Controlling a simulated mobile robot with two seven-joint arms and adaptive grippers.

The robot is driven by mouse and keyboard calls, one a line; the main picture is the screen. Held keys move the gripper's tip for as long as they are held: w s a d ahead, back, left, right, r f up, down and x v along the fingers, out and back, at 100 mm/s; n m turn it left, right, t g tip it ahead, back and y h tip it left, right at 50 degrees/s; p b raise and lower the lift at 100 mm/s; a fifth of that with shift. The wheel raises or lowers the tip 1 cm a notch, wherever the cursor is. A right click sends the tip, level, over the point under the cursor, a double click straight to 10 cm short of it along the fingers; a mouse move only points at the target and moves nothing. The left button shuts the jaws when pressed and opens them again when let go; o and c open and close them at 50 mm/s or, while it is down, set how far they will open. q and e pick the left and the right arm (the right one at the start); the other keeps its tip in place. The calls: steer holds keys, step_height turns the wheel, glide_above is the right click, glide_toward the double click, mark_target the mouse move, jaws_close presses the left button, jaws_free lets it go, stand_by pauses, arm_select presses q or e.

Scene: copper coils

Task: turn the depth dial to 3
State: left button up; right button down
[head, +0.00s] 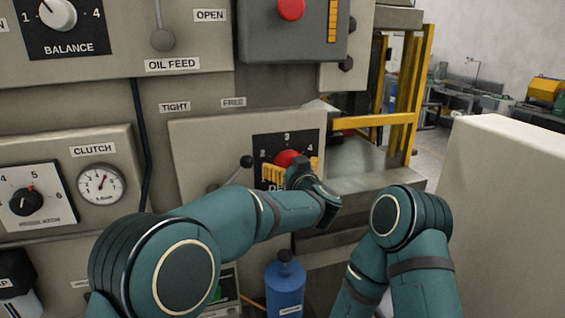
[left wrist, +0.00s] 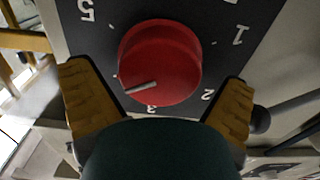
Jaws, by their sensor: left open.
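The depth dial is a red round knob (head: 287,158) on a dark plate (head: 262,143) marked 2, 3 and 4 in the head view. In the left wrist view the knob (left wrist: 165,55) appears upside down, and its white pointer line aims lower left, past the 3 and away from the 2. The 4 is hidden there, apparently behind a finger. My left gripper (head: 290,172) is open at the dial. Its yellow fingers (left wrist: 160,105) stand on either side of the knob with gaps visible. My right gripper is out of view.
A blue bottle (head: 285,288) stands below. A yellow frame (head: 412,95) is to the right, and a grey box (head: 508,200) stands at far right.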

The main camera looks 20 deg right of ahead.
arm_select(q)
steer(key=shift+w, duration=0.15)
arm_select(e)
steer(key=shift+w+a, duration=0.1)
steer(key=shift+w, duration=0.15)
arm_select(q)
steer(key=c, duration=1.1)
steer(key=shift+c, duration=0.2)
